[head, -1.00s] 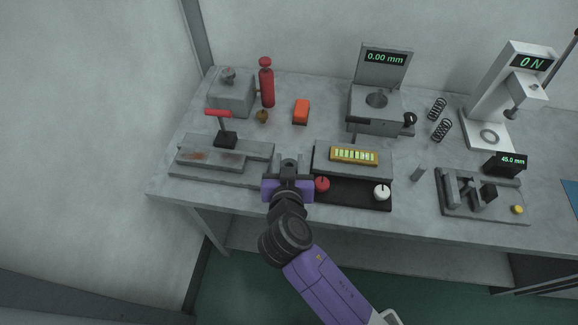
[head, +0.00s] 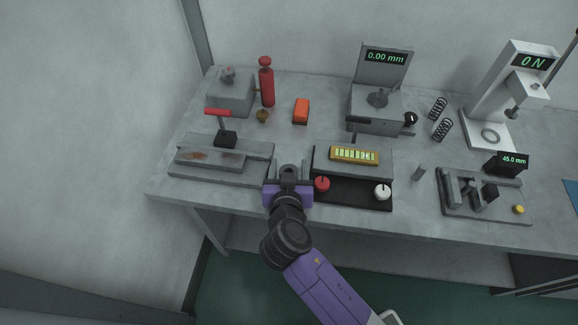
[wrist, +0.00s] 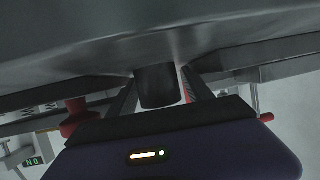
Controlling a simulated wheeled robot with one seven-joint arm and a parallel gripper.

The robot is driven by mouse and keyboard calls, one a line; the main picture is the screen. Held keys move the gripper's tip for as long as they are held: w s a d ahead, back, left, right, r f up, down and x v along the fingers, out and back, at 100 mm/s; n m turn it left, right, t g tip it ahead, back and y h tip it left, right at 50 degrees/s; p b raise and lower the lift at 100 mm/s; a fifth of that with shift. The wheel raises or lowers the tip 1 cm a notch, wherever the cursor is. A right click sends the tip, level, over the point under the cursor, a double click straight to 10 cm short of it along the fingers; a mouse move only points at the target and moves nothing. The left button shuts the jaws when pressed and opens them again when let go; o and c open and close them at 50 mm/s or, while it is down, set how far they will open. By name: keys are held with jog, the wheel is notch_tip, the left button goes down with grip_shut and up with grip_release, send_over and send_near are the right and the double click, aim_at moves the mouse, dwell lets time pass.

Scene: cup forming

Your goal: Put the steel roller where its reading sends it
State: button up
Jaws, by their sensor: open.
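My gripper (head: 288,178) is open, low over the front of the bench between the two grey plate fixtures. In the wrist view a dark cylinder (wrist: 157,87), which looks like the steel roller, stands between the two spread fingers (wrist: 160,95), with gaps on both sides. In the head view my gripper mostly hides this spot. A gauge stand (head: 378,105) at the back reads 0.00 mm. A white press (head: 500,100) at the right reads 0 N. A grey fixture (head: 455,207) at the front right has a display (head: 512,160) reading 45.0 mm.
A grey block with a yellow bar display (head: 354,155) and a black panel with red (head: 322,184) and white (head: 382,192) knobs are close right of my gripper. A red-handled plate (head: 210,160) is left. A small grey pin (head: 418,173) and springs (head: 442,130) stand farther right.

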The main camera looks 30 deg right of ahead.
jog(key=shift+r, duration=0.1)
jog(key=shift+r+p, duration=0.15)
jog(key=shift+p, duration=0.15)
jog(key=b+v, duration=0.1)
jog(key=v, duration=1.1)
jog(key=shift+a, duration=0.1)
jog(key=w+a+r+n+t+y, duration=0.2)
jog(key=a+n+y, duration=0.2)
jog(key=a+n, duration=0.1)
jog(key=s+a+n+t+y, duration=0.1)
jog(key=s+y, duration=0.2)
jog(key=s, duration=0.3)
jog(key=s+d+r, duration=0.2)
jog(key=s+d, duration=0.4)
jog(key=s, duration=0.4)
jog(key=s+d+r, duration=0.2)
jog(key=s+d, duration=0.3)
jog(key=s, duration=0.6)
jog(key=shift+d+h, duration=0.3)
jog(key=shift+d, duration=0.1)
